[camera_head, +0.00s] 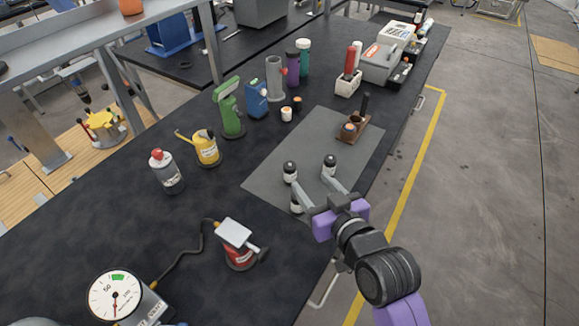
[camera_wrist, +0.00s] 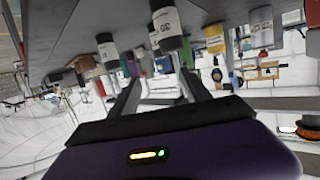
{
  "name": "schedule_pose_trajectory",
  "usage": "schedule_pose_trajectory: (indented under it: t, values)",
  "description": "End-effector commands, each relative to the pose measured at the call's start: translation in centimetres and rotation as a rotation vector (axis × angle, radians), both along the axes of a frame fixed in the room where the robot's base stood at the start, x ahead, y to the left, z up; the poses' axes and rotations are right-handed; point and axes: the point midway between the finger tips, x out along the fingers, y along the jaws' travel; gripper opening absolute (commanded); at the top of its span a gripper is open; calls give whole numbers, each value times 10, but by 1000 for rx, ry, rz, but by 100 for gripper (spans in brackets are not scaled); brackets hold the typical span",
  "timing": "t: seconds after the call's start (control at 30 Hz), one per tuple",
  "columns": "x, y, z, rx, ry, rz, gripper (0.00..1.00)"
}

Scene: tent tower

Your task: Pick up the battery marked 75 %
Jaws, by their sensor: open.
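Three small dark-topped batteries with pale labels stand on the grey mat (camera_head: 262,181): one at the left (camera_head: 290,172), one at the right (camera_head: 329,164), and one nearer (camera_head: 296,203), partly hidden by a finger. In the wrist view, which looks upside down, a large battery (camera_wrist: 168,30) carries a mark that looks like 30. A second battery (camera_wrist: 107,51) has a label too small to read. I cannot tell which one is marked 75 %. My gripper (camera_head: 312,182) is open and empty over the mat, its fingers close to the batteries.
A wooden holder (camera_head: 352,127) stands at the mat's back right. A red device with a pale top (camera_head: 238,243), a gauge (camera_head: 115,296), a spray bottle (camera_head: 166,172) and a yellow can (camera_head: 206,148) stand to the left. The mat's front left is clear.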

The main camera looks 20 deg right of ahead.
Motion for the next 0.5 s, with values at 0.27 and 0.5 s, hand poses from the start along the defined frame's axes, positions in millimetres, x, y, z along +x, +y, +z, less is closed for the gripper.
schedule_pose_trajectory:
  t: [0.27,0.5]
  values:
    - [21,7,-13,-29,122,61,56]
    - [42,9,-22,-30,126,62,56]
